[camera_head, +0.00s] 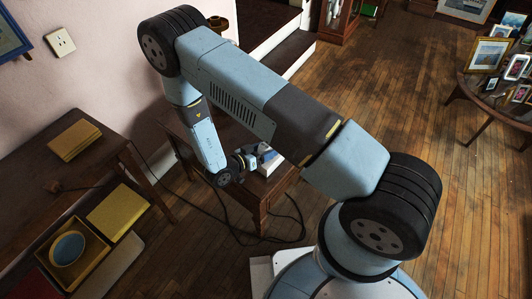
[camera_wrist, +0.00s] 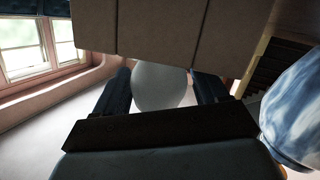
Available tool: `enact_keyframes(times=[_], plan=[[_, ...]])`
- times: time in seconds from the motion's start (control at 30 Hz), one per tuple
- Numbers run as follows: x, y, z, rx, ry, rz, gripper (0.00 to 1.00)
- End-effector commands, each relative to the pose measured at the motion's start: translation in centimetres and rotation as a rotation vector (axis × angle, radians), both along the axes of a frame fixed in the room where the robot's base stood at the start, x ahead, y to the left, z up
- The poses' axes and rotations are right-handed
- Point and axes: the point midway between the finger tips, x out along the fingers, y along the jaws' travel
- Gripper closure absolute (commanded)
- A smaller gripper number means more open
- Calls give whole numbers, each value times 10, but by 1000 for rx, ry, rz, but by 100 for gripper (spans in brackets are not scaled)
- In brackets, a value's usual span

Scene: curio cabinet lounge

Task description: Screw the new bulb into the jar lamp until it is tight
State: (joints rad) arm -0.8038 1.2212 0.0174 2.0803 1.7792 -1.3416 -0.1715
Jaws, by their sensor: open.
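A pale, rounded, bulb-like thing (camera_wrist: 160,86) shows between the two dark fingers of my gripper (camera_wrist: 166,92) in the wrist view. The fingers are open, one on each side of it. I cannot tell whether they touch it, and its lower end is hidden behind my gripper's dark crossbar. A blue-and-white rounded piece (camera_wrist: 294,108), which looks like the jar lamp's body, stands at the right edge, partly cut off. In the head view, my gripper (camera_head: 250,162) is small and low over the side table, next to a blue-and-white thing (camera_head: 268,156).
A brown panelled surface (camera_wrist: 180,30) fills the top of the wrist view, close to the fingers. The side table (camera_head: 262,198) has a trailing black cable (camera_head: 262,237) beside it. A desk (camera_head: 70,165) stands at left. Open wooden floor (camera_head: 420,100) lies at right.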

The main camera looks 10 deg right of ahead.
Motion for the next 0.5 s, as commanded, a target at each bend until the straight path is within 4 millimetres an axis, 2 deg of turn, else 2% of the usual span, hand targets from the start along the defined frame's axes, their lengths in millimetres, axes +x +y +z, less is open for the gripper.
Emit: enact_keyframes(times=[0.1, 0.5], plan=[[0, 0, 0, 0, 0, 0, 27], [0, 1, 0, 0, -1, 1, 66]])
